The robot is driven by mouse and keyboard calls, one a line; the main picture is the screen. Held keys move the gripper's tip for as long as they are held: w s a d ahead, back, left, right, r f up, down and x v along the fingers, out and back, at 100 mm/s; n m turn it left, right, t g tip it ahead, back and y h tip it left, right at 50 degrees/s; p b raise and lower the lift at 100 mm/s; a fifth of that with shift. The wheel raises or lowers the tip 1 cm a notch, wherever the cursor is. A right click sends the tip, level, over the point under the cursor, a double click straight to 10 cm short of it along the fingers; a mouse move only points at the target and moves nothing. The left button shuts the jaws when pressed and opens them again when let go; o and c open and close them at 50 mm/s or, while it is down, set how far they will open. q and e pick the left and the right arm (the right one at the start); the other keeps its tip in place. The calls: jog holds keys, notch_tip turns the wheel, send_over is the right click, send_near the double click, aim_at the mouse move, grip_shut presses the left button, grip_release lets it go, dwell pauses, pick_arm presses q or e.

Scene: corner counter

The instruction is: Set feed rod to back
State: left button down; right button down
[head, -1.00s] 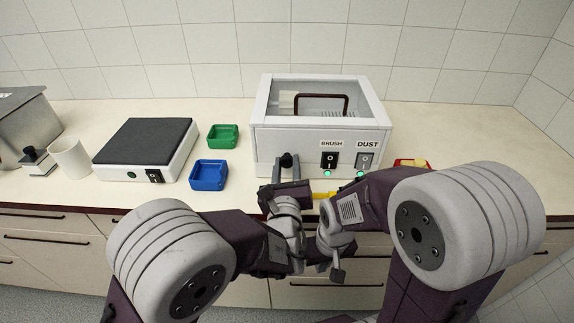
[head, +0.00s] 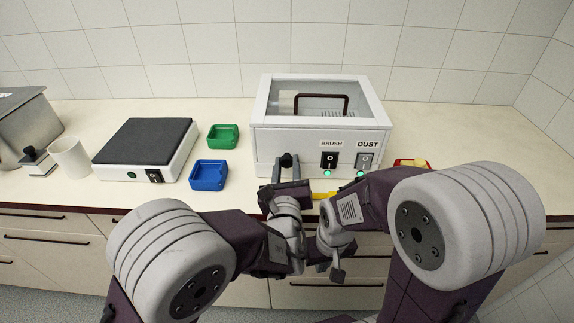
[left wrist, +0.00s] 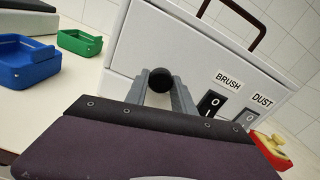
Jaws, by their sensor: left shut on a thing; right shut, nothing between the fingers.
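The feed rod shows as a round black knob (left wrist: 160,79) at the front of a white machine (head: 262,139), left of its BRUSH switch. My left gripper (head: 287,163) is at the machine's front. In the left wrist view its fingers (left wrist: 160,84) are shut on the knob, one on each side. The rod's shaft behind the knob is hidden. My right gripper (head: 338,272) is shut and empty, low in front of the counter's drawers.
The BRUSH switch (head: 330,160) and DUST switch (head: 364,161) have green lights below them. Blue (head: 208,176) and green (head: 222,137) trays stand left, beside a dark-topped white device (head: 145,145). A red tray (left wrist: 270,150) is right of the machine.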

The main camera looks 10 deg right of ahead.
pick_arm(q)
jog(key=b+v, duration=0.1)
jog(key=v, duration=0.3)
jog(key=shift+s, duration=0.25)
jog(key=shift+f, duration=0.1)
jog(key=c, duration=1.1)
grip_release()
jog(key=shift+o, duration=0.2)
jog(key=shift+s+a, duration=0.1)
jog(key=shift+s, duration=0.05)
jog(key=v, duration=0.9)
